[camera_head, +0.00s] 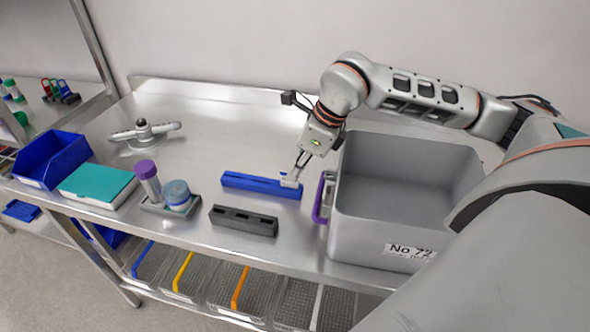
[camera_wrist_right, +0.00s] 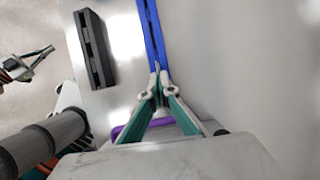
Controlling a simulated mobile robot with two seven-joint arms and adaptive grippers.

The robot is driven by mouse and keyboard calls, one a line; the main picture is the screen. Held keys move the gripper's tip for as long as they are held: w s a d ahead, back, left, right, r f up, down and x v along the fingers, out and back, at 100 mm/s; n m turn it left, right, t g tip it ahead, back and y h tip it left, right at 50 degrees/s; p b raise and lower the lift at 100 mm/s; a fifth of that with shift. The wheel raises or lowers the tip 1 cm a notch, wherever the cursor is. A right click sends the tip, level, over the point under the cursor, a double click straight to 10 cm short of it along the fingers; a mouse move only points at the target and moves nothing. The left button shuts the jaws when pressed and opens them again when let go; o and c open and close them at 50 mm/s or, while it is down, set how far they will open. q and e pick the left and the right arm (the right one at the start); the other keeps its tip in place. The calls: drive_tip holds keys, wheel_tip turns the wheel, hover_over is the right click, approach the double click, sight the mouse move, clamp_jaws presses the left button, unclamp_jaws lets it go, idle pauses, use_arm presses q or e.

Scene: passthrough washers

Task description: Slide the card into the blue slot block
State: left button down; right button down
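The blue slot block (camera_head: 258,185) lies lengthwise on the steel table, left of the grey bin. In the right wrist view the blue block (camera_wrist_right: 152,35) runs upward from the fingertips, with a groove along it. My right gripper (camera_head: 291,179) is at the block's right end, pointing down. Its fingers (camera_wrist_right: 157,78) converge at the tips around a small pale piece, which looks like the card (camera_head: 290,183). The card is mostly hidden by the fingers, so its depth in the slot cannot be told. My left gripper (camera_wrist_right: 30,66) shows only at the right wrist view's left edge.
A black slotted block (camera_head: 243,220) lies in front of the blue block. The grey bin (camera_head: 345,232) with a purple handle (camera_head: 324,197) stands close on the right. A rack (camera_head: 170,208) with two containers, a teal-topped box (camera_head: 98,185) and a blue bin (camera_head: 50,158) are left.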

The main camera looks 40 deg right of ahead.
drive_tip(key=shift+f, duration=0.25)
idle(0.4)
drive_tip(key=c, duration=2.2)
unclamp_jaws()
drive_tip(key=o, duration=0.5)
drive_tip(key=shift+r, duration=0.15)
drive_tip(key=shift+r+p, duration=1.25)
drive_tip(key=shift+r, duration=0.6)
drive_tip(key=shift+r+p, duration=1.15)
drive_tip(key=shift+r, duration=0.4)
